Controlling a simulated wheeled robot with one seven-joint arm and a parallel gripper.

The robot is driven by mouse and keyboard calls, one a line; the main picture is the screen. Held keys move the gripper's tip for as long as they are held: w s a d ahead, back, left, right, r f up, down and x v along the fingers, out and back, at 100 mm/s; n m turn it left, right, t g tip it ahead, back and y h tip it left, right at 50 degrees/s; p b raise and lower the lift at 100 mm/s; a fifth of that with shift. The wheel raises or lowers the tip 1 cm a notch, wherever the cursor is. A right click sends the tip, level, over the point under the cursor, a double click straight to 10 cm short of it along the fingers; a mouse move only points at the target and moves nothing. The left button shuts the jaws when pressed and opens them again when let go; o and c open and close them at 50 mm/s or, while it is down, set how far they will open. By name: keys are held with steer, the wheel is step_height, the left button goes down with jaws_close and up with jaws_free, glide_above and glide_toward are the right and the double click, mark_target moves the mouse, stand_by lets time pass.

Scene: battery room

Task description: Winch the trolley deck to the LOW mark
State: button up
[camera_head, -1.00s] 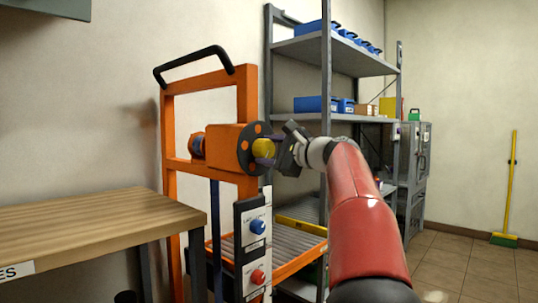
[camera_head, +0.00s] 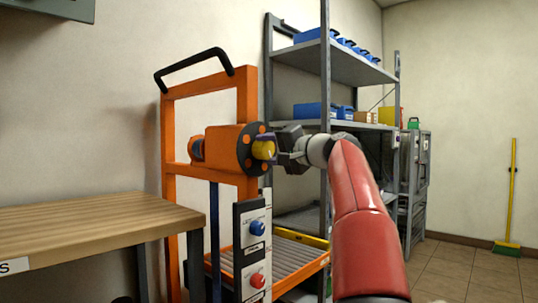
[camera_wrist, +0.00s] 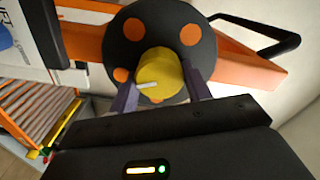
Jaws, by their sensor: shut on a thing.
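The orange trolley frame (camera_head: 245,95) stands against the wall with a black handle on top. Its winch has an orange housing (camera_head: 222,145) and a dark round disc (camera_head: 246,153) with orange spots. A yellow knob (camera_wrist: 158,74) with a white mark sticks out of the disc's middle. My gripper (camera_wrist: 158,94) is shut on the yellow knob, one finger at each side; it also shows at the knob in the head view (camera_head: 272,148). The roller deck (camera_head: 290,256) sits low in the frame. The label panel (camera_head: 253,245) carries a blue and a red knob. I cannot read a LOW mark.
A wooden bench (camera_head: 95,228) stands at the left, close to the trolley. A grey shelf rack (camera_head: 325,70) with blue bins is behind my arm. A grey cabinet (camera_head: 413,165) and a yellow broom (camera_head: 511,195) are at the right, with open floor before them.

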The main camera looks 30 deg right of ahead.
steer(key=n+b, duration=0.1)
steer(key=n, duration=0.3)
steer(key=shift+f+n, duration=0.15)
steer(key=shift+n, duration=0.25)
steer(key=n+b, duration=0.1)
steer(key=n, duration=0.2)
steer(key=shift+n, duration=0.3)
steer(key=n+b, duration=0.1)
steer(key=n, duration=0.2)
steer(key=shift+n, duration=0.3)
steer(key=shift+a+n+b, duration=0.1)
steer(key=shift+n+b, duration=0.2)
steer(key=shift+n, duration=1.5)
steer(key=o, duration=1)
steer(key=shift+s+r, duration=0.1)
steer(key=shift+r, duration=0.1)
